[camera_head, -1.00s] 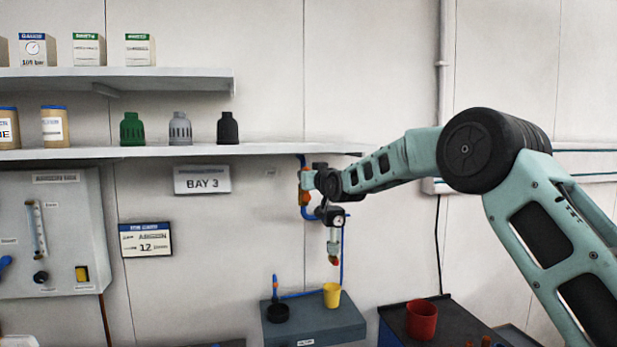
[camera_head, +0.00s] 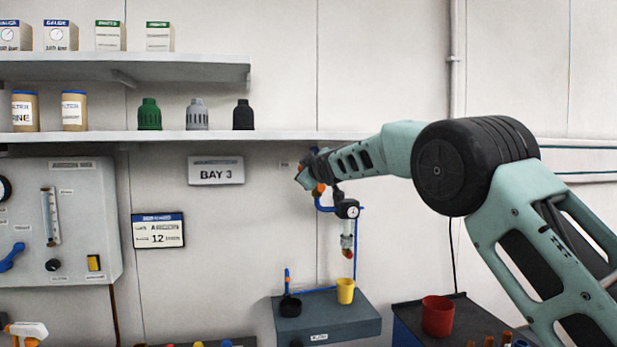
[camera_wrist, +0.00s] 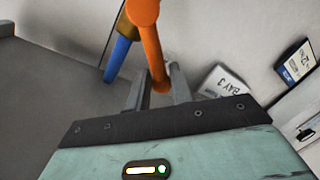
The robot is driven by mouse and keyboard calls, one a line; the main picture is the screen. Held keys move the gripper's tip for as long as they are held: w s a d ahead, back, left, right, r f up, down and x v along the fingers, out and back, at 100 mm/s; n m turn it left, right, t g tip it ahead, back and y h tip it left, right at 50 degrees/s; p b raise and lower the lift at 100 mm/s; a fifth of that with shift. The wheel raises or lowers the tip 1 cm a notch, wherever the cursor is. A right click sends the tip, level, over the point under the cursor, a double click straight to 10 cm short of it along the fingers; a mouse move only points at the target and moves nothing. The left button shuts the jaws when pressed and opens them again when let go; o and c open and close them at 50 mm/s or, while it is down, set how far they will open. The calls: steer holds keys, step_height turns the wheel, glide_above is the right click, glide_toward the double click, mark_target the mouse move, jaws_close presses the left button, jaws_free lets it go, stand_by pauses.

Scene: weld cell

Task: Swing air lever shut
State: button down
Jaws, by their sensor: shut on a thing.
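The orange air lever (camera_wrist: 155,55) shows in the wrist view, running from a round orange hub down between my fingers. The blue air pipe (camera_wrist: 119,58) is beside it. My gripper (camera_wrist: 157,95) is shut on the lever near its lower end. In the head view my gripper (camera_head: 306,172) is under the lower shelf, up and left of the black gauge (camera_head: 352,211). A bit of orange (camera_head: 319,189) shows below it. The lever slants up and left there. My gripper partly hides the valve.
The lower shelf (camera_head: 280,136) runs just above my gripper. A clear bowl (camera_head: 347,240) hangs under the gauge. The BAY 3 sign (camera_head: 216,170) is left on the wall.

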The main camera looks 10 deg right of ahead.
steer(key=shift+a+f+n+h+b, duration=0.4)
steer(key=shift+f+n+b, duration=0.45)
steer(key=shift+n, duration=0.4)
steer(key=shift+a+f+n+h+b, duration=0.4)
steer(key=shift+f+n+b, duration=0.4)
steer(key=shift+n, duration=0.5)
steer(key=shift+a+f+n+h+b, duration=0.4)
steer(key=shift+f+n+b, duration=0.4)
steer(key=shift+n, duration=0.45)
steer(key=shift+f, duration=0.15)
steer(key=c, duration=1.4)
jaws_free()
steer(key=s+r+b, duration=0.1)
steer(key=s+b, duration=0.2)
steer(key=s, duration=0.2)
steer(key=s+r+b, duration=0.1)
steer(key=s+b, duration=0.2)
steer(key=s, duration=0.3)
steer(key=s+r+b, duration=0.1)
steer(key=s+b, duration=0.3)
steer(key=s, duration=0.2)
steer(key=shift+r, duration=0.25)
